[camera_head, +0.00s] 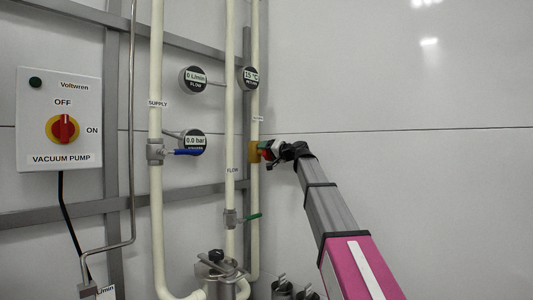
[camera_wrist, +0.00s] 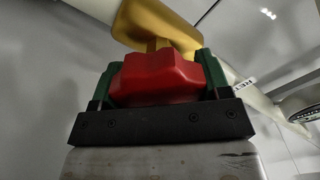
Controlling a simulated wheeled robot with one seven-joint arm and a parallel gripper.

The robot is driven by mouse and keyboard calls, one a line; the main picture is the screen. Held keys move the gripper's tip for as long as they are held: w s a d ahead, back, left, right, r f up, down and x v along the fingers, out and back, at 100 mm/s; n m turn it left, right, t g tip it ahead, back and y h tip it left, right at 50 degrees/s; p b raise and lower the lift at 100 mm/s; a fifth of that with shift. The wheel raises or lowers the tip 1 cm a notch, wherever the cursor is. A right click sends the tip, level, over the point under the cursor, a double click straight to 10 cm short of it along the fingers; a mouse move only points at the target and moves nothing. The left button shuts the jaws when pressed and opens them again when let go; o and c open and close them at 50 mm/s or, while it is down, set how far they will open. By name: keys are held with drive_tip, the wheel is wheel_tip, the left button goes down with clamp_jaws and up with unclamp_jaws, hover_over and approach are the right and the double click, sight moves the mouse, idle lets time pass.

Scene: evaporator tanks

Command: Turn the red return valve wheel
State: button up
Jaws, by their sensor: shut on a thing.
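The red return valve wheel (camera_wrist: 157,78) fills the middle of the wrist view, in front of a yellow brass valve body (camera_wrist: 160,27). In the head view the brass body (camera_head: 254,152) sits on the rightmost cream pipe, and only a little of the red wheel shows beside it. My gripper (camera_wrist: 155,80) is shut on the wheel, with a green-padded finger on its left and right sides. In the head view my gripper (camera_head: 271,151) reaches the valve from the right and hides most of the wheel.
A blue-handled valve (camera_head: 180,152) is on the supply pipe (camera_head: 156,90). Round gauges (camera_head: 193,79) stand between the pipes. A vacuum pump switch box (camera_head: 60,118) is at left. The wall at right is bare.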

drive_tip(key=m, duration=0.4)
drive_tip(key=shift+f+m, duration=0.2)
drive_tip(key=shift+m, duration=0.1)
drive_tip(key=m, duration=0.3)
drive_tip(key=shift+m, duration=0.3)
drive_tip(key=m, duration=0.4)
drive_tip(key=shift+f+m, duration=0.15)
drive_tip(key=shift+m, duration=0.15)
drive_tip(key=m, duration=0.3)
drive_tip(key=shift+s+f+m, duration=0.1)
drive_tip(key=shift+m, duration=0.2)
drive_tip(key=m, duration=0.8)
drive_tip(key=shift+s+a+f, duration=0.1)
drive_tip(key=m, duration=0.3)
drive_tip(key=shift+m, duration=0.3)
drive_tip(key=shift+s+a+m, duration=0.1)
drive_tip(key=shift+s+m, duration=0.05)
drive_tip(key=shift+m, duration=1.65)
